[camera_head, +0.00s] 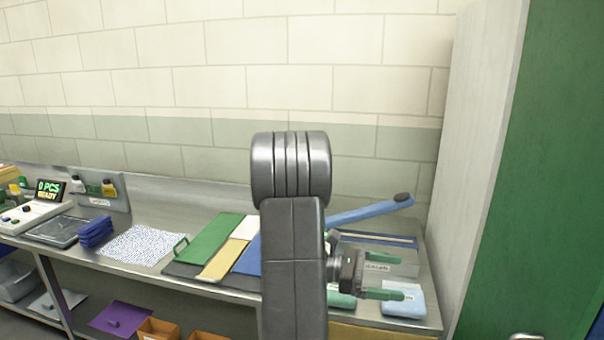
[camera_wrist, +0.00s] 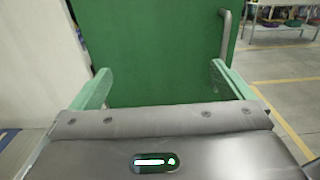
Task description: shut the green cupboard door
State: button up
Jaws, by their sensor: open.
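The green cupboard door (camera_head: 545,170) stands at the right of the head view, against the pale cupboard side (camera_head: 478,150). In the wrist view the green door (camera_wrist: 160,50) fills the middle, with a grey upright bar handle (camera_wrist: 226,35) near its right edge. How far the door stands open I cannot tell. My gripper (camera_wrist: 160,82) has its two pale green fingers spread wide with nothing between them. It faces the green panel, and the handle is above and near the right finger. My gripper (camera_head: 375,294) is partly hidden by my arm in the head view.
Open floor (camera_wrist: 285,70) with a yellow line lies right of the door, and a table (camera_wrist: 280,32) stands farther off.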

aim_at(538, 272)
jog(key=u, duration=2.5)
jog(key=k+u, duration=0.25)
jog(key=k, duration=1.25)
